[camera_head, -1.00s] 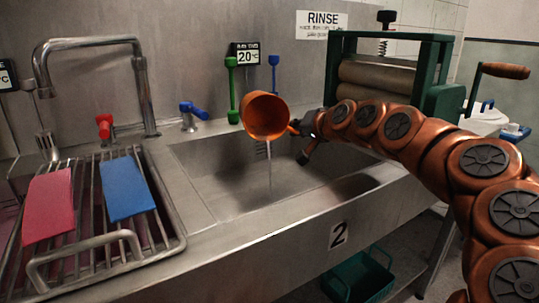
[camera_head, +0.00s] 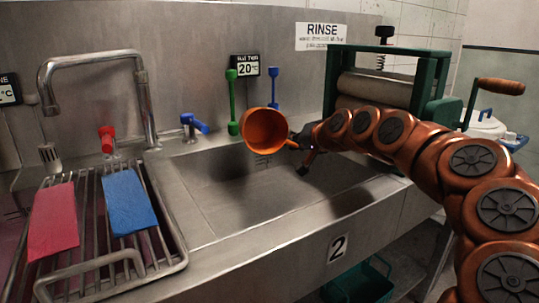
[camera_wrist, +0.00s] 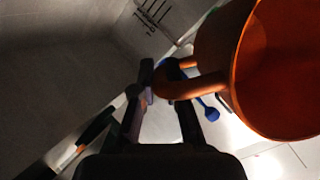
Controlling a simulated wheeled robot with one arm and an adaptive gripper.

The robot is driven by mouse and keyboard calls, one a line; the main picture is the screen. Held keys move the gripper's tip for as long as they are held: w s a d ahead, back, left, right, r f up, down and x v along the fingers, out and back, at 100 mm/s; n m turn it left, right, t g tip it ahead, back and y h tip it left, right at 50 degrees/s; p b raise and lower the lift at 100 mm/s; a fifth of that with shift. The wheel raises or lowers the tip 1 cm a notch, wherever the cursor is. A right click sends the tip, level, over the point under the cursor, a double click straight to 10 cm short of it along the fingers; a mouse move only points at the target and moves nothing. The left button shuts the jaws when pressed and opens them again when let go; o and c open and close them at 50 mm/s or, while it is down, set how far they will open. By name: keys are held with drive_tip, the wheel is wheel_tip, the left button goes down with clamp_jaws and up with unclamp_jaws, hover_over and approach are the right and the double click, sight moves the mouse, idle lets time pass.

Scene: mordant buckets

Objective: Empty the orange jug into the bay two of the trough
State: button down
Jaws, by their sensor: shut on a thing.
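The orange jug (camera_head: 265,131) is held tilted above the trough's bay marked 2, its open mouth facing the head camera. Its inside looks empty and no stream falls from it. My gripper (camera_head: 303,137) is shut on the jug's handle, which also shows between the fingers in the wrist view (camera_wrist: 192,87). The orange jug fills the upper right of the wrist view (camera_wrist: 285,70). The steel trough (camera_head: 215,215) carries a "2" label (camera_head: 337,248) on its front. Whether liquid lies on the bay floor cannot be told.
A faucet (camera_head: 145,100) with red and blue handles stands behind. A green-framed wringer (camera_head: 425,95) is at the right. A green crate (camera_head: 360,284) sits below.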

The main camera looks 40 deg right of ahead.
drive_tip(key=p, duration=0.2)
drive_tip(key=w+g+p, duration=0.1)
drive_tip(key=p, duration=0.1)
drive_tip(key=shift+d+g+y, duration=0.25)
drive_tip(key=shift+g+y, duration=0.05)
drive_tip(key=shift+f+g+p, duration=0.15)
drive_tip(key=shift+g+p, duration=0.15)
drive_tip(key=shift+p, duration=0.2)
drive_tip(key=shift+f, duration=0.35)
drive_tip(key=shift+a, duration=0.1)
drive_tip(key=shift+m+g+p, duration=0.3)
drive_tip(key=shift+p, duration=0.25)
